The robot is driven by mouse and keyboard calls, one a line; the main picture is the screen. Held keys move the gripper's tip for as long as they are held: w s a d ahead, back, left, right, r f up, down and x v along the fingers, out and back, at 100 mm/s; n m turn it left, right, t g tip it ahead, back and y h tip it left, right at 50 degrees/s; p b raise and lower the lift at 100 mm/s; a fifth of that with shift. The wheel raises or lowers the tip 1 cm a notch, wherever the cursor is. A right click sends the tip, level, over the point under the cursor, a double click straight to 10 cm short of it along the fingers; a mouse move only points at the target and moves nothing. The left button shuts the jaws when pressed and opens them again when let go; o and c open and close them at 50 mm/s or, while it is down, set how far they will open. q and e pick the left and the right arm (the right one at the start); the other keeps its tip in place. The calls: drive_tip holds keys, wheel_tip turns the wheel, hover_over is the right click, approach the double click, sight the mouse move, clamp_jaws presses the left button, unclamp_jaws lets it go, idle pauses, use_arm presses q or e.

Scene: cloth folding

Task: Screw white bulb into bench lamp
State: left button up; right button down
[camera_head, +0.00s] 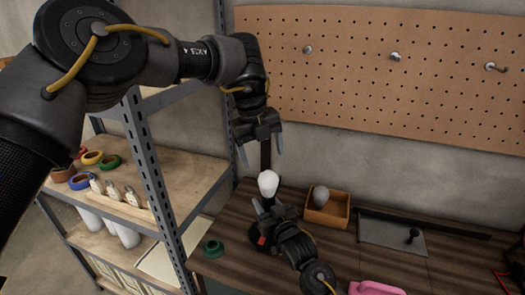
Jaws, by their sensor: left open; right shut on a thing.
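The white bulb (268,183) stands upright, its rounded end up, just above my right gripper. My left gripper (262,157) is open and empty above the bulb, with its fingers pointing down and apart from it. My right gripper (265,209) is shut just below the bulb, on what looks like the bench lamp. The lamp is mostly hidden by this gripper and arm; a small red part (262,240) shows low beside it. The bulb's lower end is hidden, so I cannot tell how it sits in the socket.
A wooden box (327,217) with a grey bulb (321,196) stands right of the lamp. A grey plate (392,235), a green ring (213,249) and a pink object (376,288) lie on the bench. A metal-framed shelf (150,170) stands close at left.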

sight(270, 173)
use_arm(q)
drive_tip(key=f, duration=0.4)
drive_tip(key=d+f, duration=0.1)
drive_tip(key=f, duration=0.2)
drive_tip(key=w+d+f, duration=0.1)
drive_tip(key=f, duration=0.3)
drive_tip(key=shift+f, duration=0.3)
use_arm(e)
drive_tip(key=shift+f, duration=0.3)
use_arm(q)
drive_tip(key=c, duration=1.1)
drive_tip(key=shift+m, duration=0.5)
drive_tip(key=shift+c, duration=0.2)
drive_tip(key=o, duration=1.1)
drive_tip(key=shift+c, duration=0.2)
drive_tip(key=shift+r, duration=0.15)
wheel_tip(270, 173, up, 4)
drive_tip(key=shift+f, duration=0.1)
drive_tip(key=shift+s+r, duration=0.1)
drive_tip(key=shift+r, duration=0.15)
drive_tip(key=shift+o, duration=0.4)
